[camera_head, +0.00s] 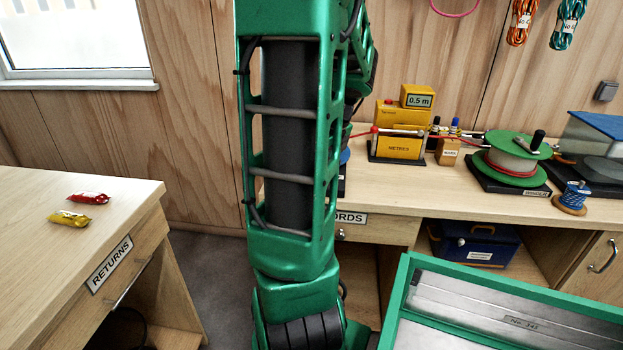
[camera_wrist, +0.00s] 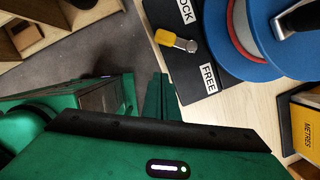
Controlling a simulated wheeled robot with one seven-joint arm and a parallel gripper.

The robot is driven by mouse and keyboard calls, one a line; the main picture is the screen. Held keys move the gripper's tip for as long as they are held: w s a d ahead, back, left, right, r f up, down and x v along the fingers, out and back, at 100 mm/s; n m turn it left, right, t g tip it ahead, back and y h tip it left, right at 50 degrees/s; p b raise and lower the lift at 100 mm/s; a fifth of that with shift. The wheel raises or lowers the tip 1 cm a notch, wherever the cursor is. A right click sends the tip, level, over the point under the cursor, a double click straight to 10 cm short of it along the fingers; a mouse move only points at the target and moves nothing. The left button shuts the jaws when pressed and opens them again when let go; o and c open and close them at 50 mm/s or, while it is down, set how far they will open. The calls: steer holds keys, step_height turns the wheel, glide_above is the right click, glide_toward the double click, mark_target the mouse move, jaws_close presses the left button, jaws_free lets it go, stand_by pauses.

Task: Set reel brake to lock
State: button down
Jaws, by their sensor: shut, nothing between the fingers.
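The reel brake is a small lever with a yellow handle (camera_wrist: 166,38) and a metal end, on a black base plate (camera_wrist: 157,12) in the wrist view. It lies between a partly cut-off LOCK label (camera_wrist: 186,10) and a FREE label (camera_wrist: 209,78). The blue reel (camera_wrist: 250,62) with a metal crank stands beside it. My gripper (camera_wrist: 160,85) is shut and empty, with its green fingers near the plate's edge, apart from the lever. In the head view my arm hides the gripper and nearly all of this reel; only a blue sliver (camera_head: 345,156) shows.
A green-edged tray (camera_head: 470,318) is at front right. The returns table (camera_head: 120,215) holds two wrapped bars. Grey floor shows between.

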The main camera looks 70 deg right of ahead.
steer(key=v, duration=0.7)
steer(key=shift+s, duration=0.15)
stand_by(0.3)
